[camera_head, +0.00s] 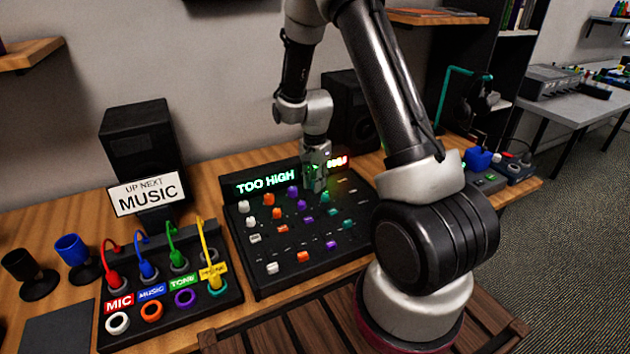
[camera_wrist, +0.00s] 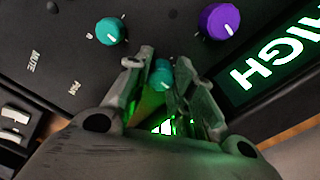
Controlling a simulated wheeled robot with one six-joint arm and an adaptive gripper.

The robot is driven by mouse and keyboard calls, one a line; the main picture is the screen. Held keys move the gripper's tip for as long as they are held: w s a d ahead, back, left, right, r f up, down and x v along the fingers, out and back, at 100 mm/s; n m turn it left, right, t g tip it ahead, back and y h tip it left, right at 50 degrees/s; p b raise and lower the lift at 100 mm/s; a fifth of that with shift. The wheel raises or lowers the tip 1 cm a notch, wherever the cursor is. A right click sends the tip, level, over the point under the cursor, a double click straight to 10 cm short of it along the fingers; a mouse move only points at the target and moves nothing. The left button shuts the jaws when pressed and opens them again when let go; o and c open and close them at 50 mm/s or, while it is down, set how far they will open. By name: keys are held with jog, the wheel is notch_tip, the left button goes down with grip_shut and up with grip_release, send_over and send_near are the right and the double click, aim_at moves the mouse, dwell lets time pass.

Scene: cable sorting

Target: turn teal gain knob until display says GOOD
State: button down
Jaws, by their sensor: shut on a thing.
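The mixer (camera_head: 257,276) stands on the wooden desk with rows of coloured knobs. Its display (camera_head: 267,180) reads "TOO HIGH" in green; the wrist view shows the "HIGH" part of the display (camera_wrist: 273,62). My gripper (camera_head: 316,187) points down at the mixer's top rows, just right of the display text. In the wrist view my gripper (camera_wrist: 160,88) has its fingers closed on both sides of a teal knob (camera_wrist: 162,73). The fingers hide part of this knob, and I cannot read a label for it.
Beside the held knob are another teal knob (camera_wrist: 110,31) and a purple knob (camera_wrist: 220,21). A cable panel (camera_head: 228,292) with coloured plugs lies left of the mixer. An "UP NEXT MUSIC" sign (camera_head: 148,194) stands before a black speaker (camera_head: 137,140).

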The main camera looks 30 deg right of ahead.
jog(key=n, duration=0.3)
jog(key=shift+n, duration=0.4)
jog(key=c, duration=1.5)
grip_release()
jog(key=shift+o, duration=0.2)
notch_tip(320, 180, up, 12)
